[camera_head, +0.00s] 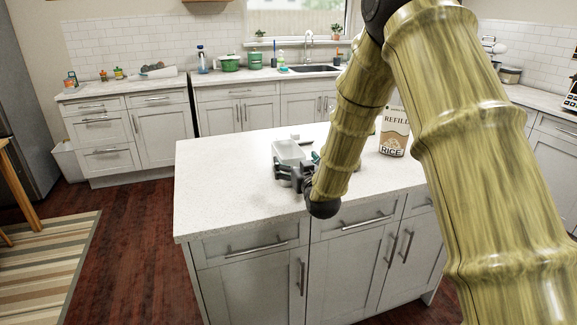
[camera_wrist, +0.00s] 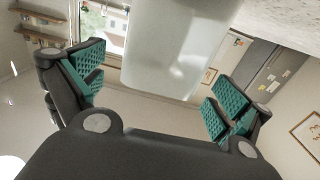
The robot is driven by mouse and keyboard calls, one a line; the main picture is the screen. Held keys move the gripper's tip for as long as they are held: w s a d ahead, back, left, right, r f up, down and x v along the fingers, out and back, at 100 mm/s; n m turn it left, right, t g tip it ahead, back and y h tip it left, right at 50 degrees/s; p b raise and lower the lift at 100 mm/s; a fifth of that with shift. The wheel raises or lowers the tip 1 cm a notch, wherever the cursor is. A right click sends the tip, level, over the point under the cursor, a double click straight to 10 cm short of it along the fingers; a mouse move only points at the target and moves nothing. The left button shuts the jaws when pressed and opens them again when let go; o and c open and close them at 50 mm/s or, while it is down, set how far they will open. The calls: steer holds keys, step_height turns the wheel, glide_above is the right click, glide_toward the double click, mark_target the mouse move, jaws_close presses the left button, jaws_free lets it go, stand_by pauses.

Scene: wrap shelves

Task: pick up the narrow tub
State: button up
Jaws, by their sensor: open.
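The narrow tub (camera_head: 291,151) is a pale, translucent white container on the island counter (camera_head: 230,165). In the head view my gripper (camera_head: 296,172) is at its near side and hides its lower part. In the wrist view the tub (camera_wrist: 175,45) fills the upper middle, in line with the gap between the fingers. My gripper (camera_wrist: 156,82) is open, with one green-padded finger toward each side of the tub. Neither pad visibly presses on it. My forearm hides the counter just right of the gripper.
A rice refill bag (camera_head: 394,133) stands on the counter to the right, partly behind my arm. A small pale item lies just behind the tub. The left part of the island is clear. A sink (camera_head: 314,69) and several pots and bottles are on the back counter.

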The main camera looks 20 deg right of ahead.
steer(key=shift+w+p, duration=0.4)
steer(key=shift+w, duration=2.3)
steer(key=shift+a, duration=0.1)
steer(key=c, duration=1.7)
